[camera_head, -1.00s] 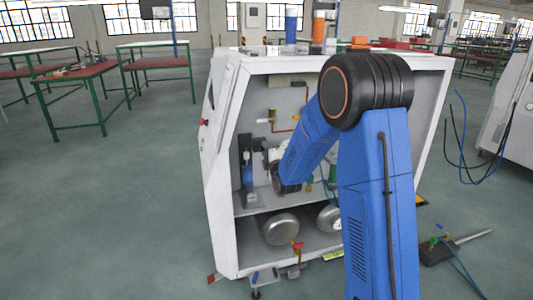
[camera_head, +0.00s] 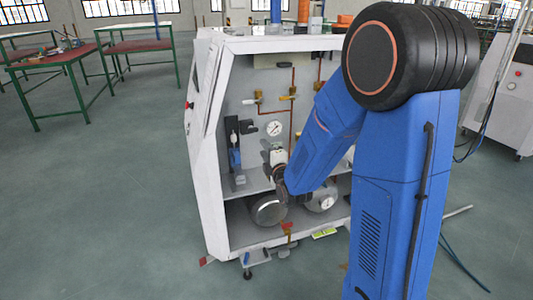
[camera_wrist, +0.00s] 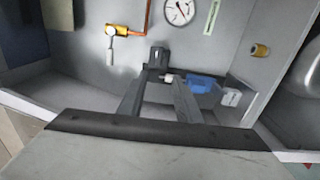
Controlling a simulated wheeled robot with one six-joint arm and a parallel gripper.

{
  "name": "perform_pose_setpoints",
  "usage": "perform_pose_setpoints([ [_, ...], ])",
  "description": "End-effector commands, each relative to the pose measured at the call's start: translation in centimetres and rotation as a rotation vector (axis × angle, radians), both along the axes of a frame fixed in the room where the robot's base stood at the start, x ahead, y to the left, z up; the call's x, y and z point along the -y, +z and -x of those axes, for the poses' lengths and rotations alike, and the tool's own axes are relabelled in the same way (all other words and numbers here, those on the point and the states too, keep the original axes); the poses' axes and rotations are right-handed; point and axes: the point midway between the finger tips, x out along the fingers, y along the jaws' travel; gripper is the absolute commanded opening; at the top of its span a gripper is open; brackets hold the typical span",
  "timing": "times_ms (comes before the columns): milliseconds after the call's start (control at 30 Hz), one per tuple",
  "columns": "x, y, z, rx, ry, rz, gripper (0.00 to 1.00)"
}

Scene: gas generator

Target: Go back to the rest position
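My arm reaches from the right of the head view into the open front of a white generator cabinet (camera_head: 212,150). My gripper (camera_head: 277,158) is inside the cabinet opening, above the lower shelf; its fingertips are too small to make out there. In the wrist view my gripper (camera_wrist: 160,88) has two dark fingers with a gap between them and nothing visibly held. A device with a blue part (camera_wrist: 202,83) lies just beyond the fingers; whether they touch it cannot be told. The blue and black device (camera_head: 235,150) stands left of my gripper in the head view.
Inside the cabinet are a pressure gauge (camera_head: 273,128), copper pipes and a grey metal cylinder (camera_head: 268,210). Cabinet walls surround my gripper closely. Green-framed tables (camera_head: 140,45) stand at the back left. The floor left of the cabinet (camera_head: 100,200) is clear.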

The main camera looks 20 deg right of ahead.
Motion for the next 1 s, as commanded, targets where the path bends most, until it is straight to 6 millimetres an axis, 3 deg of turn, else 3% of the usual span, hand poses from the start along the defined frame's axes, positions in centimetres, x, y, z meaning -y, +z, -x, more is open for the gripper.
perform_pose_setpoints([
  [200, 0.0, 0.0, 1.5, 0.0, 0.0, 0.0, 0.31],
  [733, 0.0, 0.1, 1.7, -0.006, 0.0, -0.008, 0.31],
  [1000, 0.0, 0.9, 3.9, -0.141, -0.014, -0.202, 0.31],
])
